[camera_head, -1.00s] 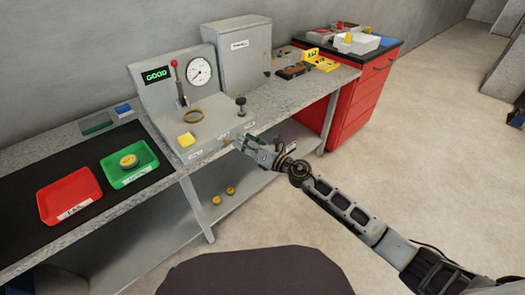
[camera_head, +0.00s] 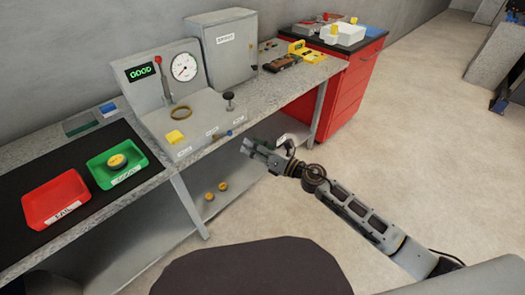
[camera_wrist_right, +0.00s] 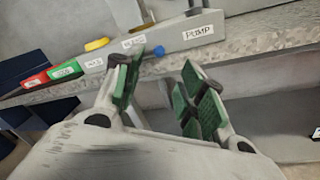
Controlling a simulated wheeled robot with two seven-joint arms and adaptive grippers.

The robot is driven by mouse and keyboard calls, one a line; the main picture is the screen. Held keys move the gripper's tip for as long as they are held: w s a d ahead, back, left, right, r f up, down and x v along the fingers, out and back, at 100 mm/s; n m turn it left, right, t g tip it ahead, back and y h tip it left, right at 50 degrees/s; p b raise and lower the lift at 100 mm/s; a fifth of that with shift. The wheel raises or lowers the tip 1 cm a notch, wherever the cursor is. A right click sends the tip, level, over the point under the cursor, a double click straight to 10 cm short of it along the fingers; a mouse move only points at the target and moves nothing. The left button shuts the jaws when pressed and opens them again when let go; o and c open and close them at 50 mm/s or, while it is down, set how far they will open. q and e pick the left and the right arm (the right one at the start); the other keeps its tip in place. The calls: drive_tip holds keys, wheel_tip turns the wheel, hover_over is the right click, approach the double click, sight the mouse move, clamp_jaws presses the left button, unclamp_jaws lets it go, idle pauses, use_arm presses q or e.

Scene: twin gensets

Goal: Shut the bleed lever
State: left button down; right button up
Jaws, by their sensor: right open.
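The grey test stand (camera_head: 195,112) on the bench has a front face with several small labels. My right gripper (camera_head: 250,145) is open and empty, in front of the bench edge, to the right of and apart from this piece. In the right wrist view its green-padded fingers (camera_wrist_right: 163,75) stand apart, below the labelled face with the PUMP label (camera_wrist_right: 199,33). My left gripper is out of view.
The stand carries a red-knobbed upright lever (camera_head: 160,68), a gauge (camera_head: 184,67), a GOOD display (camera_head: 142,73), a yellow block (camera_head: 175,137) and a black knob (camera_head: 229,97). Red (camera_head: 56,222) and green (camera_head: 101,176) trays lie left. A red cabinet (camera_head: 345,92) stands right. The floor in front is open.

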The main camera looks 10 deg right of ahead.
drive_tip(key=shift+v, duration=1.75)
